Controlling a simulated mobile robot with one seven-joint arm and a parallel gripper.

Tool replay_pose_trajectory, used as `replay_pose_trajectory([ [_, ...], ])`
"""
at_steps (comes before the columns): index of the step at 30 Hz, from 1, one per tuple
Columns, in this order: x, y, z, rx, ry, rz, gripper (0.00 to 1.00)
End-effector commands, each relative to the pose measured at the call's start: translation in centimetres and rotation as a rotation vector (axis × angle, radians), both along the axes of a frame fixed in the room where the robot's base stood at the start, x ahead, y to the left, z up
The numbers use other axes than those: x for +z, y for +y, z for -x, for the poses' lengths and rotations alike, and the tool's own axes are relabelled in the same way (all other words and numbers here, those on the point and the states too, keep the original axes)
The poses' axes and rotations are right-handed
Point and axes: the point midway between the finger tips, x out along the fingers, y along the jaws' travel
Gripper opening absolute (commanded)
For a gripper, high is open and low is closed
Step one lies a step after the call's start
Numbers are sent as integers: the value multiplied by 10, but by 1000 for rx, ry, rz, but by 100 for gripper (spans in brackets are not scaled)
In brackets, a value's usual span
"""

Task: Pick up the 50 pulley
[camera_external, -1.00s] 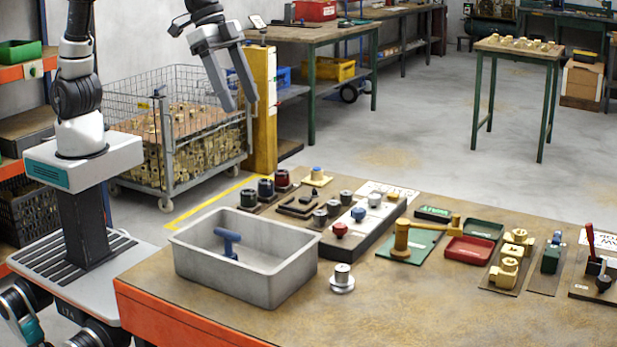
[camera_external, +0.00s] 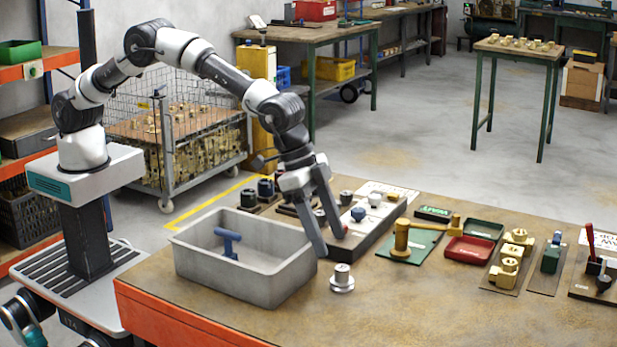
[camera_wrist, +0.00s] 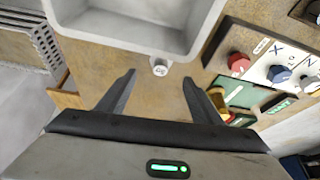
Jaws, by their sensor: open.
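The 50 pulley (camera_external: 342,281) is a silvery stepped piece standing upright on the bench, just right of the grey bin's front corner. In the wrist view the pulley (camera_wrist: 160,68) shows as a pale round top marked 50, close to the bin's rim. My gripper (camera_external: 328,245) is open and empty, pointing down above the bench, a little above and behind the pulley in the external view. In the wrist view the pulley lies between and slightly beyond the tips of my gripper (camera_wrist: 160,77). Nothing covers it.
The grey bin (camera_external: 205,263), holding a blue T-shaped piece (camera_external: 228,241), stands left of the pulley. A dark board with red (camera_wrist: 238,62) and blue (camera_wrist: 279,74) knobs lies behind and right. The bench front right is clear.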

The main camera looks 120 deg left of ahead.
Motion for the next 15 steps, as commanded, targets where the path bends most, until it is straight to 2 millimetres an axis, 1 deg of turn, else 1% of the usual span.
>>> replay_pose_trajectory([
  [1, -10, 1, -3, 0, 2, 0, 60],
  [3, -19, 1, -8, 0, 1, 0, 60],
  [11, -36, 2, -15, 0, 1, 0, 60],
  [15, -56, 4, -23, 0, 2, 0, 60],
])
